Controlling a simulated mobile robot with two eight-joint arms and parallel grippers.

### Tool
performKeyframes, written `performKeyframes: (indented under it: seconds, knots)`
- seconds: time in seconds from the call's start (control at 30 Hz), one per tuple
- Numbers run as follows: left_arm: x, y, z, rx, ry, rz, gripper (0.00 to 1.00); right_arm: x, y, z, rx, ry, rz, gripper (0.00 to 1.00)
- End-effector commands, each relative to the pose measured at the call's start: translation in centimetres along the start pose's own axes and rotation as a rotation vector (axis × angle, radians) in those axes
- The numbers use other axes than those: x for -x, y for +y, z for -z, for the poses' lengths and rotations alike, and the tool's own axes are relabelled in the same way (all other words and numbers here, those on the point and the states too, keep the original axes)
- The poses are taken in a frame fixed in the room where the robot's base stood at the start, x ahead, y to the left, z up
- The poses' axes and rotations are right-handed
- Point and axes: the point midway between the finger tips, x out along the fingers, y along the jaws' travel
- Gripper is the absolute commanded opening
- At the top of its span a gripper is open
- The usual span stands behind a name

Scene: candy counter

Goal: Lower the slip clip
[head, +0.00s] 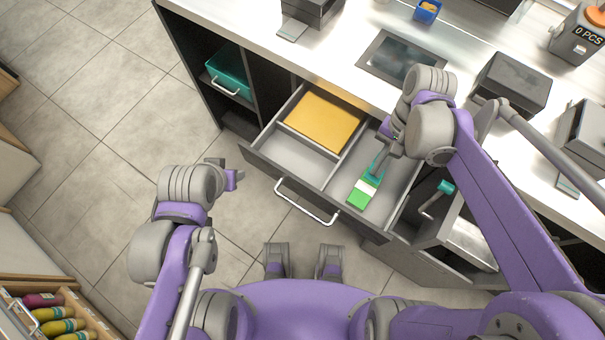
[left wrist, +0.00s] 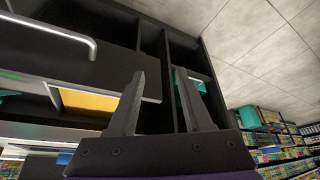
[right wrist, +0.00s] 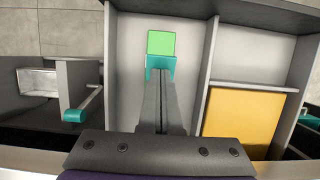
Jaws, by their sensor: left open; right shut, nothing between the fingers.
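The slip clip seems to be the teal piece (head: 374,172) in the open drawer's right compartment, with a green block or slip (head: 358,199) and a white band beside it. In the right wrist view the teal piece (right wrist: 160,63) lies right at my fingertips, with the green part (right wrist: 161,43) beyond it. My right gripper (head: 383,163) is shut and empty, pointing down into the drawer at the teal piece; whether it touches cannot be told. My left gripper (head: 233,178) is open and empty, outside the drawer at its left; its spread fingers show in the left wrist view (left wrist: 162,78).
The drawer (head: 270,165) stands open, with an orange-yellow sheet (head: 322,121) in its back left compartment and a divider beside the right one. A teal bin (head: 232,71) sits in the shelf at left. A lower drawer with a teal-ended handle (head: 434,203) projects at right.

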Motion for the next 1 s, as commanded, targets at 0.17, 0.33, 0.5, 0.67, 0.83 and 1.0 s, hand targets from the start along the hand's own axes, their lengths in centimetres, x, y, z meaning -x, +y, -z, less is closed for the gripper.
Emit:
performKeyframes:
  seconds: [0.17, 0.33, 0.5, 0.67, 0.83, 1.0]
  knots:
    - [0.1, 0.0, 0.0, 0.000, 0.000, 0.000, 0.50, 0.1, 0.0, 0.0, 0.000, 0.000, 0.000, 0.00]
    - [-0.2, 0.0, -0.1, 0.000, -0.001, 0.000, 0.50, -0.4, 0.0, -0.1, 0.000, 0.000, 0.000, 0.00]
    - [-0.9, 0.0, -0.6, 0.000, -0.004, 0.000, 0.50, -1.6, 0.0, -0.2, 0.001, -0.001, -0.001, 0.00]
    - [-1.2, 0.0, -0.9, 0.000, -0.005, 0.000, 0.50, -2.3, 0.0, -0.4, 0.000, -0.001, 0.000, 0.00]
    - [-1.2, 0.0, -0.8, 0.000, -0.005, 0.000, 0.50, -2.2, 0.0, -0.4, 0.000, 0.000, 0.000, 0.00]
    - [-1.2, 0.0, -0.8, 0.000, -0.005, 0.000, 0.50, -2.3, 0.0, -0.4, 0.000, 0.000, 0.000, 0.00]
